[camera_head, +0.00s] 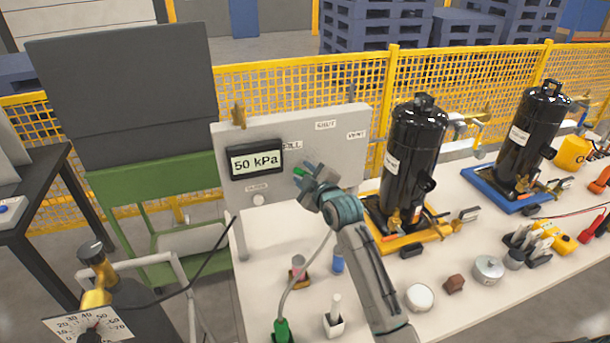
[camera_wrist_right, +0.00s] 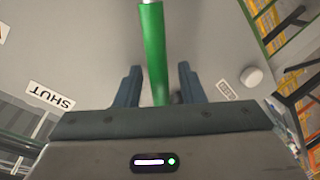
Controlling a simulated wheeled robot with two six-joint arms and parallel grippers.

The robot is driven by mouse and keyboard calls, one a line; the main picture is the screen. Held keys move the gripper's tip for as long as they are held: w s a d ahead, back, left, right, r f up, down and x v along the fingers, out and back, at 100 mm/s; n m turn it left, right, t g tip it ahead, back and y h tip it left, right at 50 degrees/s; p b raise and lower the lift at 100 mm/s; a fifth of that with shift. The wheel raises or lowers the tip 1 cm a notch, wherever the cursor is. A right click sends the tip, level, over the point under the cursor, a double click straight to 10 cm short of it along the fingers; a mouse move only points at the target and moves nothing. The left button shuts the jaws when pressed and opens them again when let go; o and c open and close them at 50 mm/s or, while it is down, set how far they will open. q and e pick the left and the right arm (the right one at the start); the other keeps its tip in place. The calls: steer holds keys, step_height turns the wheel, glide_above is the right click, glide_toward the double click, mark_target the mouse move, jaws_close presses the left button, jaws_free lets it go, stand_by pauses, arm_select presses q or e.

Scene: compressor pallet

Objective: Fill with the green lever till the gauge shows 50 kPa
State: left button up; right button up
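The green lever (camera_head: 300,171) is on the grey panel (camera_head: 350,115), among the labels FILL, SHUT and VENT. Its pivot is hidden behind my right gripper (camera_head: 308,178) in the head view. The gauge (camera_head: 255,161) on the panel reads 50 kPa. In the right wrist view the green lever (camera_wrist_right: 153,45) runs between the two fingers of my right gripper (camera_wrist_right: 160,72). The fingers are apart, with a gap showing on each side of the lever. My left gripper is not in view.
A white table (camera_head: 262,290) carries small parts and two black compressors (camera_head: 412,150) (camera_head: 532,135) on yellow and blue bases. A green hose connector (camera_head: 282,330) is near the front. A yellow mesh fence (camera_head: 300,85) stands behind. A dial (camera_head: 92,328) is at lower left.

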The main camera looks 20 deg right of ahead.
steer(key=s+r+b, duration=0.1)
steer(key=s+b, duration=0.2)
steer(key=s, duration=0.7)
steer(key=shift+s+d+r, duration=0.3)
steer(key=shift+s+d, duration=0.05)
steer(key=shift+d, duration=0.05)
steer(key=shift+f, duration=0.1)
